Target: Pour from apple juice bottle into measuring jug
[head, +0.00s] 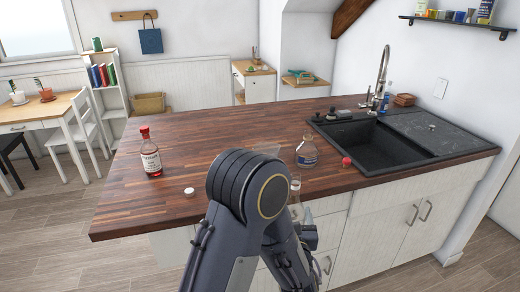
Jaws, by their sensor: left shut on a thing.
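My left arm rises in front of the counter and bends back down. My left gripper (306,233) is low in front of the cabinets, partly hidden by the forearm. It is shut on a clear vessel (295,184) whose upper part shows beside my elbow at the counter's front edge; I cannot tell surely that this is the apple juice bottle. A clear rim (267,148) behind my elbow may be the measuring jug; most of it is hidden. My right gripper is not in view.
A white cap (189,191) and a red cap (346,162) lie loose. A black sink (365,145) is at right. The counter's back middle is clear.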

